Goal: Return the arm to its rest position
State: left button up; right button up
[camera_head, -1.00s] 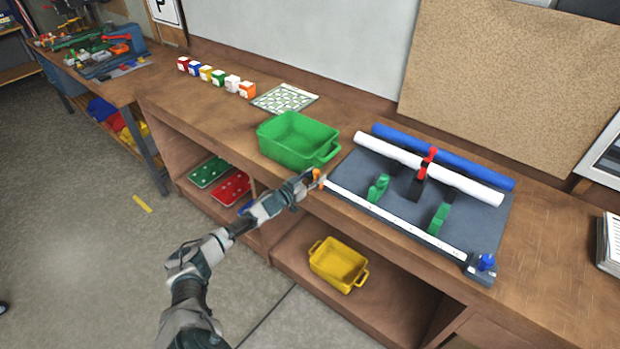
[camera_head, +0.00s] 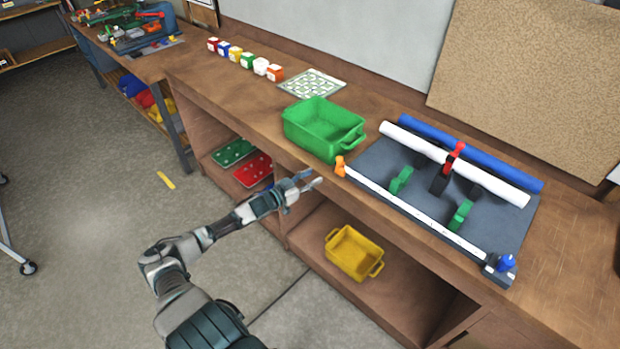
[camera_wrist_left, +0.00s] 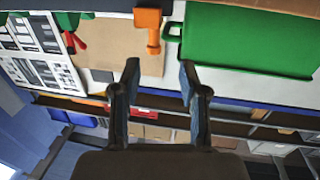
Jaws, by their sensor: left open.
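My left arm comes in from the lower left in the head view. Its gripper (camera_head: 308,183) is open and empty, in front of the bench edge and below the green bin. In the left wrist view the two dark fingers (camera_wrist_left: 157,85) are spread with nothing between them. An orange clamp (camera_head: 340,167) sits at the left end of the white bar on the bench, a little to the right of the gripper and apart from it. It also shows in the left wrist view (camera_wrist_left: 153,32), beyond the fingers. My right gripper is not seen.
The green bin (camera_head: 312,147) stands near the bench (camera_head: 223,88) edge. A grey board (camera_head: 412,212) with white and blue rolls lies to its right. Several coloured cubes stand at the back left. A yellow bin (camera_head: 351,270) sits on the lower shelf.

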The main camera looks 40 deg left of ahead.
pick_arm(q)
jog(key=shift+a+f, duration=0.1)
jog(key=shift+a, duration=0.1)
dwell(0.3)
jog(key=s+a+f+n+g+y, duration=0.1)
jog(key=s+f+g+y, duration=0.15)
jog(key=f, duration=0.75)
jog(key=s+a+f+n+g+y, duration=0.1)
jog(key=s+f, duration=0.2)
jog(key=f, duration=0.7)
jog(key=s+d+f+g+y, duration=0.1)
jog(key=s+d+f+g, duration=0.1)
jog(key=s+f, duration=0.55)
jog(key=s+d+f+g, duration=0.15)
jog(key=s+f, duration=0.25)
jog(key=f, duration=0.7)
jog(key=s+d+f+g, duration=0.4)
jog(key=s+d+f, duration=0.4)
jog(key=s+f, duration=0.55)
jog(key=s+d+f+m+g, duration=0.1)
jog(key=s+d+f+g, duration=0.1)
jog(key=s+d, duration=0.6)
jog(key=s+d+f+m+g+h, duration=0.1)
jog(key=s+d+f+g, duration=0.2)
jog(key=s, duration=1.1)
jog(key=d+f, duration=0.2)
jog(key=d, duration=0.3)
jog(key=shift+d+f+g, duration=0.2)
jog(key=shift+d+g, duration=0.05)
jog(key=shift+g, duration=0.05)
